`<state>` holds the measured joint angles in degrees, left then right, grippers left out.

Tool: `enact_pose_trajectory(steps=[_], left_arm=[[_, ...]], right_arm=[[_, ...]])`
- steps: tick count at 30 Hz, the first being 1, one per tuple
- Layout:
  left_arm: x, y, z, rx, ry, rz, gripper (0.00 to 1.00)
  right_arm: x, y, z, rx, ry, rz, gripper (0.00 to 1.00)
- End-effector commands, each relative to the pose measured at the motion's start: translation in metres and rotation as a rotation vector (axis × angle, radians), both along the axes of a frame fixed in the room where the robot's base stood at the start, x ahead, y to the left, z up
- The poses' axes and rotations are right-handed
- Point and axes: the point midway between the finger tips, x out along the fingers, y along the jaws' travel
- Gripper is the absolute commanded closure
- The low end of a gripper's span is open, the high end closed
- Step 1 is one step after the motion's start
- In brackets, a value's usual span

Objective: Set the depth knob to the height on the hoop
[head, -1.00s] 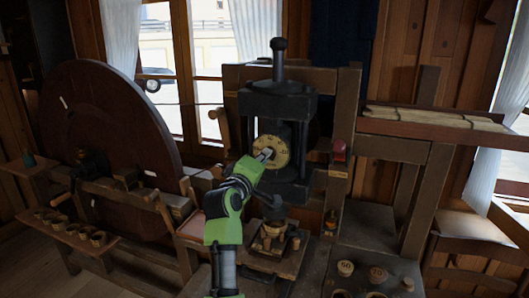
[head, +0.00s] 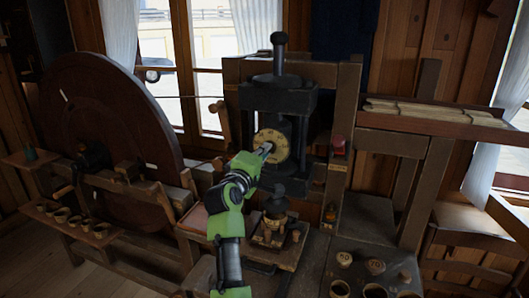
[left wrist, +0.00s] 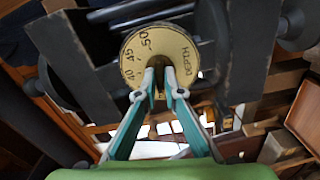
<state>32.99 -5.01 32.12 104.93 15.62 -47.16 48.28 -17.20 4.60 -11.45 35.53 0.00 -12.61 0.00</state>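The depth knob (head: 273,145) is a round brass dial on the front of the black press. In the left wrist view its face (left wrist: 135,65) shows the word DEPTH and the numbers 50, 45 and 40, turned at an angle. My left gripper (head: 266,148) is at the front of the dial. In the left wrist view its two fingertips (left wrist: 161,76) are close together over the lower part of the face, with a narrow gap; whether they pinch a grip there is unclear. I cannot make out a hoop or a height marked on one. My right gripper is not in view.
Small wooden pieces (head: 268,232) stand on the bench below the press. Stoppers marked with numbers (head: 344,259) stand on the right table. A large dark wheel (head: 105,115) is at the left, and a shelf (head: 440,118) is at the right.

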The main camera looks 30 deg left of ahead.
Motion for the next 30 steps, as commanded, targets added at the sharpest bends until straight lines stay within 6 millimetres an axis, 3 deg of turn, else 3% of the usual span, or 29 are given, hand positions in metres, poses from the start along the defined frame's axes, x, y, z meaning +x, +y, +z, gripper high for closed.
enact_pose_trajectory(steps=[14,19,30], left_arm=[[-0.004,-0.001,0.0,0.001,-0.001,0.001,0.76],[-0.027,-0.006,-0.001,0.001,0.001,0.001,0.76],[-0.098,-0.024,-0.001,0.001,0.002,0.0,0.76]], right_arm=[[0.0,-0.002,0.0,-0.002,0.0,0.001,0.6],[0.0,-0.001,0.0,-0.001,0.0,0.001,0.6],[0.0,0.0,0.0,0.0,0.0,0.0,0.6]])
